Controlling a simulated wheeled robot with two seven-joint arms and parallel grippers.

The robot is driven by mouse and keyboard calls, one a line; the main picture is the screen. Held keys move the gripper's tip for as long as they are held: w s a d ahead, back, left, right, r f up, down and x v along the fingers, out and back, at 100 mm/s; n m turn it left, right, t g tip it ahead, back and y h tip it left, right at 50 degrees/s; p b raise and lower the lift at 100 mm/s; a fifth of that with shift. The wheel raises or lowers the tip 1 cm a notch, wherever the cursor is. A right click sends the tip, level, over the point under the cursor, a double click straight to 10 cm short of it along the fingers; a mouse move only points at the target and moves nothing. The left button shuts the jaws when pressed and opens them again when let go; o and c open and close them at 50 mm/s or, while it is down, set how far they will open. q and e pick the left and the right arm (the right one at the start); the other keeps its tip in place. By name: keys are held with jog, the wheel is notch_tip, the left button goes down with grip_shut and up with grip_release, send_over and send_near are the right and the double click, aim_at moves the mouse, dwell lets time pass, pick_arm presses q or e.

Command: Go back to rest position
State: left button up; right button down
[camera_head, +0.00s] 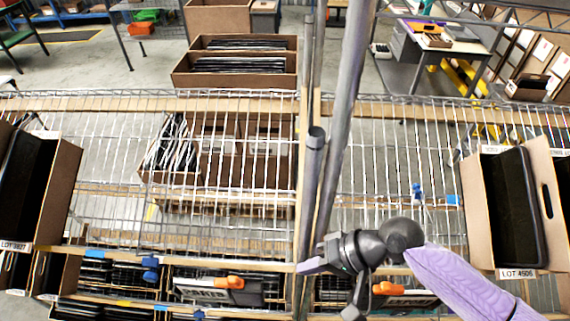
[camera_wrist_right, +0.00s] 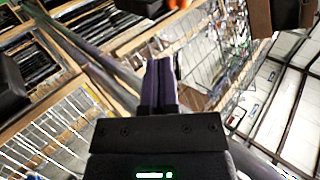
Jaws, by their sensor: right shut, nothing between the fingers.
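My right gripper (camera_head: 311,266) is in the lower middle of the head view, in front of the wire shelf, its purple fingers pointing left. In the right wrist view its two purple fingers (camera_wrist_right: 159,66) lie together, shut with nothing between them. My purple right arm comes in from the lower right. My left gripper is not in the head view.
A grey upright post (camera_head: 340,110) stands just behind the right gripper. The wire shelf (camera_head: 400,150) spans the view. Open cartons with black contents stand on it at the left (camera_head: 62,190) and right (camera_head: 480,215). Orange-handled items (camera_head: 228,283) lie on the lower level.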

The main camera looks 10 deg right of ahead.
jog(key=s+d+f+n+h, duration=0.1)
jog(key=s+d+n+h, duration=0.35)
jog(key=s+h, duration=0.45)
notch_tip(320, 180, down, 33)
jog(key=s+b, duration=0.1)
jog(key=b, duration=1.4)
pick_arm(q)
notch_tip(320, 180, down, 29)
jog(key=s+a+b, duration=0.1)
jog(key=b, duration=1.3)
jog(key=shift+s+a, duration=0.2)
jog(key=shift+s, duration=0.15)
pick_arm(e)
jog(key=s+d+f, duration=0.1)
jog(key=s+f, duration=0.3)
jog(key=f, duration=0.4)
jog(key=s+d+f+n+g, duration=0.1)
jog(key=s+f, duration=0.4)
jog(key=f, duration=0.3)
jog(key=s+d+f+g, duration=0.1)
jog(key=s+f, duration=0.4)
jog(key=f, duration=0.4)
jog(key=shift+s, duration=0.25)
